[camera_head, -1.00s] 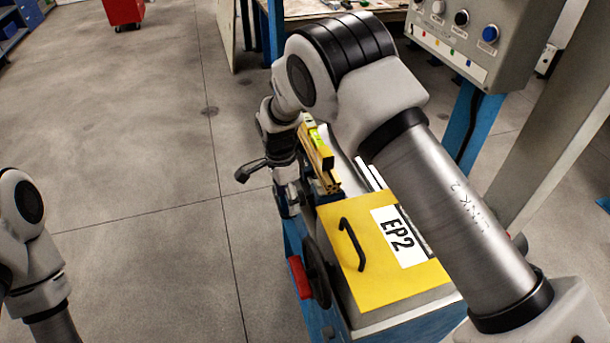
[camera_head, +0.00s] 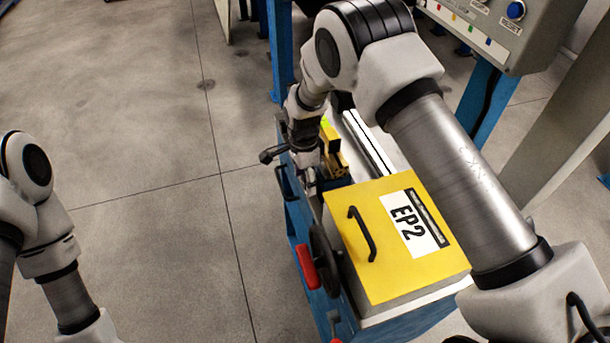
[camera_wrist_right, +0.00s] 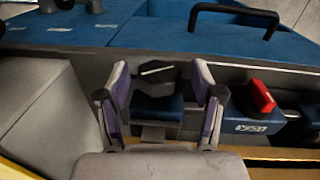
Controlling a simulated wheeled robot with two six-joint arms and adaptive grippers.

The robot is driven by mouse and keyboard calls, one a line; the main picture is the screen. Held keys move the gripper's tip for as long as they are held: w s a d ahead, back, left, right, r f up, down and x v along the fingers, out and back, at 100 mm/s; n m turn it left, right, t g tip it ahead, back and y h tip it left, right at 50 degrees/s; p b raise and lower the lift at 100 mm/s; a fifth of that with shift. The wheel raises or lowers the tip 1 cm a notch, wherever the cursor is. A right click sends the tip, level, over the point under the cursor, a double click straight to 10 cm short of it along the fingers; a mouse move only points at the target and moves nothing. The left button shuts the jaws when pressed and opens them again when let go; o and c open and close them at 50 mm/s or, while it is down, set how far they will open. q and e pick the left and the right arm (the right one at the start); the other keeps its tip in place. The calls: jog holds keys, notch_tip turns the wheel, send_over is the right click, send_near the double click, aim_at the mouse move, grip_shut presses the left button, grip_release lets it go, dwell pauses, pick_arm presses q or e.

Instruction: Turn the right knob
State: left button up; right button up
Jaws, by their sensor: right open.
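A dark knob (camera_wrist_right: 156,76) with a white line on its top shows in the right wrist view, between my fingers as seen from the wrist. It sits at the machine's side, by a grey edge. My right gripper (camera_wrist_right: 162,90) is open, with one finger to each side of the knob in the picture. I cannot tell whether either finger touches it. In the head view my right gripper (camera_head: 308,182) points down at the left side of the blue machine, and its fingertips are hard to make out. The knob cannot be made out there. My left gripper is out of the picture.
A yellow box lid (camera_head: 385,268) marked EP2 with a black handle is beside my right forearm. A dark handwheel (camera_head: 325,257) and a red handle (camera_head: 306,266) stick out at the machine's side. A control panel (camera_head: 478,38) is at upper right. The left floor is clear.

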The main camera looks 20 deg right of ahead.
jog(key=shift+s+r, duration=0.1)
jog(key=shift+s, duration=0.1)
jog(key=shift+c, duration=1)
jog(key=c, duration=0.9)
